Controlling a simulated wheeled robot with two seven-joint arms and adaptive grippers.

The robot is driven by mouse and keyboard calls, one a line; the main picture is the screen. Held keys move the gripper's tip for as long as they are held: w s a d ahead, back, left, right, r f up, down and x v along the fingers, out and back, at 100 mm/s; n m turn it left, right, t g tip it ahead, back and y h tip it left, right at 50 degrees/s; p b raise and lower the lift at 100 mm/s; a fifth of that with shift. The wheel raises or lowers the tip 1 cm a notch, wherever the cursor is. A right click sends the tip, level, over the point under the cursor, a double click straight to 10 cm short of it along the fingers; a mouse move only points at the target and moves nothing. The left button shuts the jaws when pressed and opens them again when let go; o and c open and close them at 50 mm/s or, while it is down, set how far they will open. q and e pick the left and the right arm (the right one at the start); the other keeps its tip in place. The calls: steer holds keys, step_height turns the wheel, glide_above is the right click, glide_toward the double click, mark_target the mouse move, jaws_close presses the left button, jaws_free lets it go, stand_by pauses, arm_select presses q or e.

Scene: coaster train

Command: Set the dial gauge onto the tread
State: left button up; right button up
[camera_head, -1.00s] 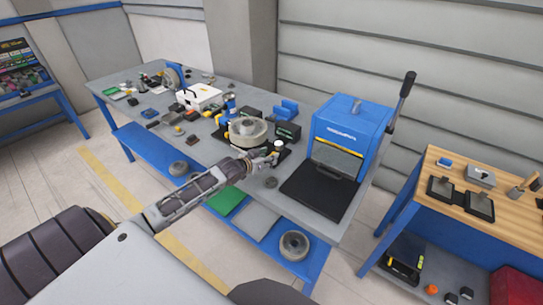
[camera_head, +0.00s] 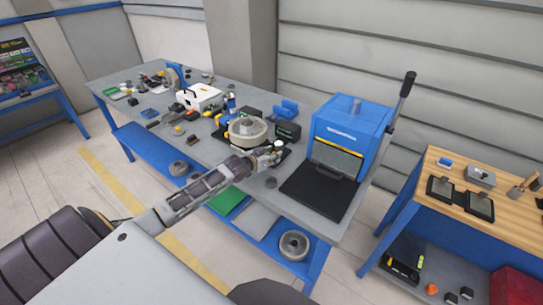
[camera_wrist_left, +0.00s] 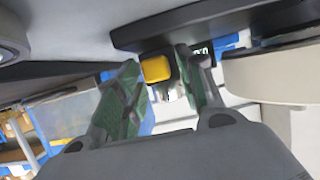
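A pale round wheel (camera_head: 247,130) with a tread rim lies on a dark fixture on the grey bench. My left gripper (camera_head: 272,152) is at the wheel's near right side. A small whitish item, perhaps the dial gauge, (camera_head: 278,143) shows at its fingertips, too small to identify surely. In the left wrist view my gripper (camera_wrist_left: 160,75) has its two green-grey fingers apart. A yellow block with a dark edge (camera_wrist_left: 156,68) shows between the tips; I cannot tell whether they touch it. The wheel's beige side (camera_wrist_left: 275,75) is at the right there. My right gripper is out of view.
A dark readout box (camera_head: 287,132) stands right behind the wheel. A blue press (camera_head: 345,130) with a lever and black plate stands to the right. A white box (camera_head: 199,97) and small parts lie left. A wooden-topped bench (camera_head: 500,215) stands at far right.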

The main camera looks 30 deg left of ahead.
arm_select(q)
jaws_close()
steer(key=shift+a, duration=0.15)
steer(key=shift+w+a+p, duration=0.15)
steer(key=shift+a+p, duration=0.25)
steer(key=shift+a, duration=1.2)
steer(key=shift+o, duration=1.3)
jaws_free()
steer(key=shift+a, duration=0.15)
